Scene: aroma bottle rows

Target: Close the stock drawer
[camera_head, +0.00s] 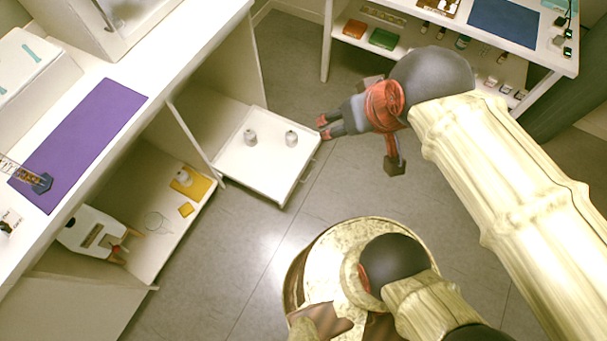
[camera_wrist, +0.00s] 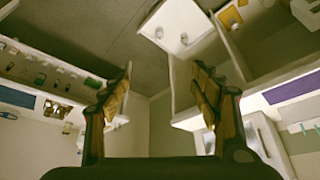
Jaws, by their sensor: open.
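The stock drawer (camera_head: 262,178) is a white, shallow tray pulled out from under the left counter, with two small white bottles on it, a left one (camera_head: 250,137) and a right one (camera_head: 291,138). My gripper (camera_head: 323,127) is at the drawer's outer right corner, its fingertips pointing left towards it. Whether they touch the drawer I cannot tell. In the wrist view my gripper (camera_wrist: 162,68) shows two fingers spread apart with nothing between them. The drawer (camera_wrist: 176,28) shows beyond them at the top.
The left counter (camera_head: 170,50) carries a purple mat (camera_head: 80,140). An open compartment beside the drawer holds a yellow mat (camera_head: 199,184) and a white object (camera_head: 90,232). A shelf unit (camera_head: 440,50) with boxes and bottles stands at the top right. Grey floor (camera_head: 240,255) is clear before the drawer.

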